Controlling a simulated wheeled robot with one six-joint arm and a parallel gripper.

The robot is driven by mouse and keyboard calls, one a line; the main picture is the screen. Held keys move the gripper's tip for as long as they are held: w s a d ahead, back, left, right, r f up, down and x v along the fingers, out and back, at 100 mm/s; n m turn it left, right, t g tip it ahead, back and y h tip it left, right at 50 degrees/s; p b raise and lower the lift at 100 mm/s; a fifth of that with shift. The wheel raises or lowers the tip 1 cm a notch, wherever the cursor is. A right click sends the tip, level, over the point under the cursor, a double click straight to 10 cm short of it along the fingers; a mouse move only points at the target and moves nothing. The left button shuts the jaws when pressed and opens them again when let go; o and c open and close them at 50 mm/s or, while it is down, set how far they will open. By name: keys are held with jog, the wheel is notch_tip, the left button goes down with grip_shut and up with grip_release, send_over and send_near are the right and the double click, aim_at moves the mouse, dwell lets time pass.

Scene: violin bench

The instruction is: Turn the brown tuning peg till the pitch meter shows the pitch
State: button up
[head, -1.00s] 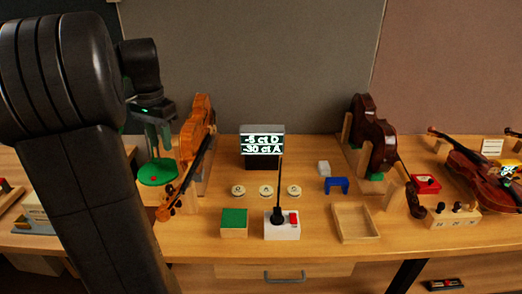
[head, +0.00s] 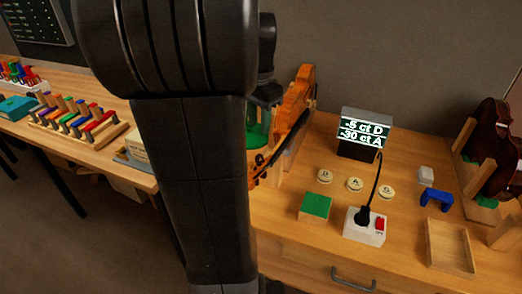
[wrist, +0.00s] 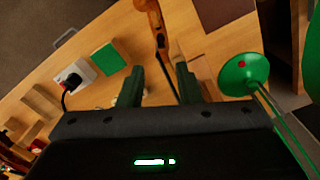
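The pitch meter (head: 360,146) stands at the back of the bench and reads "-5 ct D" and "-30 ct A". The orange violin (head: 300,92) stands left of it, with its dark-pegged head (head: 257,170) low at the front. My arm covers part of this area, and I cannot single out the brown peg. My gripper (wrist: 159,72) is open in the wrist view, its two dark green fingers apart. The violin's orange head (wrist: 158,30) shows beyond and between the fingertips. I see nothing held.
A green-topped block (head: 315,206), a white switch box (head: 365,228) with a black cable, and round buttons marked D, A and G (head: 355,184) are on the bench. A wooden tray (head: 450,247) and blue stand (head: 437,199) lie right. A green disc (wrist: 243,74) is beside my gripper.

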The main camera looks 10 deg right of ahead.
aim_at(259, 154)
notch_tip(259, 154, down, 11)
jog(key=shift+f, duration=0.2)
grip_shut()
